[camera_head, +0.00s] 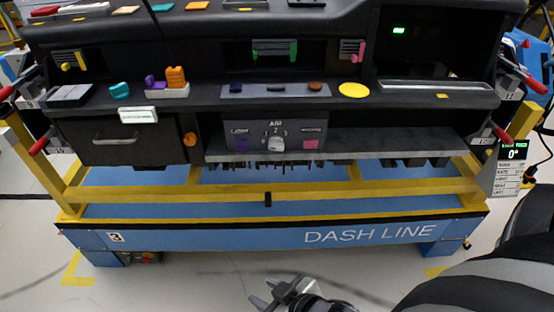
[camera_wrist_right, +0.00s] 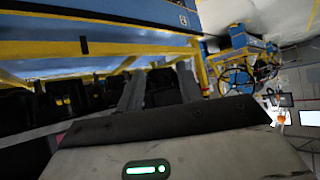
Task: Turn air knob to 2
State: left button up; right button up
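The air knob (camera_head: 277,144) is a small light grey dial under the "AIR" label, in the middle of a dark control panel (camera_head: 312,130) in the lower centre of the dashboard. A "2" is printed just above the knob; its pointer is too small to read. My right gripper (camera_head: 265,292) is at the bottom centre of the head view, well in front of the dashboard and apart from the knob. Its two fingers are spread and empty; they also show in the right wrist view (camera_wrist_right: 152,92). My left gripper is not in view.
A yellow rail (camera_head: 230,192) and a blue beam (camera_head: 200,238) marked "DASH LINE" run across between my right gripper and the dashboard. An orange knob (camera_head: 190,139) and a purple button (camera_head: 241,145) are left of the knob, a pink button (camera_head: 310,144) right. The floor in front is clear.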

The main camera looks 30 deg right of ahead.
aim_at(276, 143)
jog(key=z, duration=0.55)
jog(key=k, duration=1.3)
jog(key=u, duration=0.2)
jog(key=i, duration=0.7)
jog(key=u, duration=0.45)
jog(key=i, duration=1.2)
jog(key=z, duration=0.7)
